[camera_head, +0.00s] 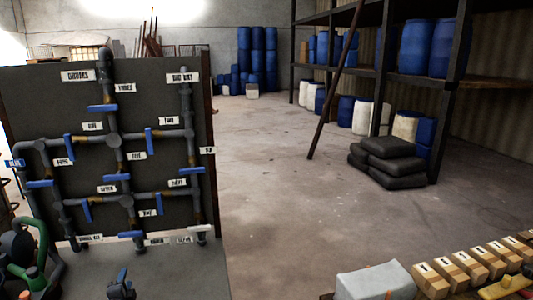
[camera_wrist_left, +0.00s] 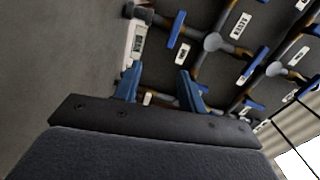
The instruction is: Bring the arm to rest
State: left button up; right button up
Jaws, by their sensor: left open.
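My left gripper (camera_head: 121,284) shows at the bottom of the head view, in front of the lower part of a dark pipe panel. In the left wrist view, its two blue fingers (camera_wrist_left: 158,84) stand apart with nothing held between them. The dark panel (camera_head: 155,85) carries grey pipes, several blue valve handles and white labels. Part of it fills the upper right of the left wrist view, where a blue handle (camera_wrist_left: 175,30) lies beyond the fingers. Most of my left arm is hidden. My right gripper is not in view.
Green and dark fittings (camera_head: 28,250) stand at the lower left. Dark sacks (camera_head: 393,150) are stacked by the shelving. The floor (camera_head: 270,185) between is clear.

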pick_arm(q)
jog(key=s+d+f+n+g, duration=0.4)
jog(key=s+d+f+n, duration=0.25)
jog(key=s+d, duration=0.4)
jog(key=s+d+n+g+h, duration=0.25)
jog(key=s+d, duration=0.25)
jog(key=s, duration=0.6)
jog(key=s+d+f+n+g+h, duration=0.1)
jog(key=s+d+g, duration=0.4)
jog(key=s, duration=0.6)
jog(key=s+d+n+g+h, duration=0.2)
jog(key=s+d, duration=0.4)
jog(key=s, duration=0.5)
jog(key=d+f+g, duration=0.1)
jog(key=d+f, duration=0.1)
jog(key=f, duration=0.9)
jog(key=s+d+f, duration=0.1)
jog(key=d+f, duration=0.2)
jog(key=f, duration=0.8)
jog(key=shift+s+f+g, duration=0.2)
jog(key=shift+f+g, duration=0.1)
jog(key=shift+g, duration=0.05)
jog(key=shift+d, duration=0.1)
